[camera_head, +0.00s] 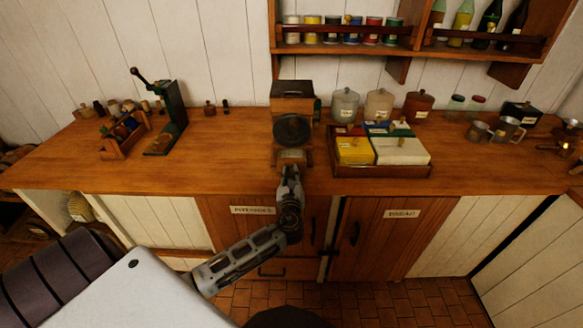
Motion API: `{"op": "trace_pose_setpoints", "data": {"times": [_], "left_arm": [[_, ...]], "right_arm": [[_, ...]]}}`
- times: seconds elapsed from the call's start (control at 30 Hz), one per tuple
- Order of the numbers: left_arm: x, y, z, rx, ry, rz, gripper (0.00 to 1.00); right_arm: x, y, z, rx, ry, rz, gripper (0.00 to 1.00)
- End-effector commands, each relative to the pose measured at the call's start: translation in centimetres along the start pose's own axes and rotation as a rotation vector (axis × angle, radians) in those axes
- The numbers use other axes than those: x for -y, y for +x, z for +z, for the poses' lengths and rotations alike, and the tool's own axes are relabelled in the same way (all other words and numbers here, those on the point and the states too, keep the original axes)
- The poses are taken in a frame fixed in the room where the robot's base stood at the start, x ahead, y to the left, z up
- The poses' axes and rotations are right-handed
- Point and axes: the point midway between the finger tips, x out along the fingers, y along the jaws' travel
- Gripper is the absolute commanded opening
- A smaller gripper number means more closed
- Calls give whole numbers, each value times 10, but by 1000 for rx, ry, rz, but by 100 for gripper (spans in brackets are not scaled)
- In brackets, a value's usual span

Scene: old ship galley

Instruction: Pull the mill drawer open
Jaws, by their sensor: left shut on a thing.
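The coffee mill (293,92) stands upright on the wooden counter, near its middle, with a dark round part on its front. Its small drawer (292,155) shows low on the front, just above my gripper. My left gripper (290,170) reaches up from the counter's front edge and is shut at the drawer's front. The fingers and wrist hide the drawer's lower front and its knob. I cannot tell how far the drawer stands out. My right gripper is not in view.
A tray (390,172) with yellow, white and other boxes sits just right of the mill. Canisters (345,106) stand behind it. A green hand-cranked device (170,115) and a small wooden rack (122,137) are at left. Counter (225,150) left of the mill is clear.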

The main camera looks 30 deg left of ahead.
Motion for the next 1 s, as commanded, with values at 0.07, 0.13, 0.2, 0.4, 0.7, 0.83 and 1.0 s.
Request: {"op": "trace_pose_setpoints", "data": {"times": [0.07,0.13,0.2,0.4,0.7,0.83,1.0], "left_arm": [[0,-6,1,-2,-1,0,0],[0,-8,1,0,-2,0,0],[0,-9,1,1,-2,0,0],[0,-9,1,1,-2,0,0],[0,-8,1,1,-2,0,44],[0,-8,0,1,-1,0,44],[0,-9,0,0,-1,0,44]], "right_arm": [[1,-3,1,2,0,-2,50],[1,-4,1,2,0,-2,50],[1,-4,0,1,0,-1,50],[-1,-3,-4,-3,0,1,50],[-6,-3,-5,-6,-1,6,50],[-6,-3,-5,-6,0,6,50],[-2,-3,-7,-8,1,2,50]]}}
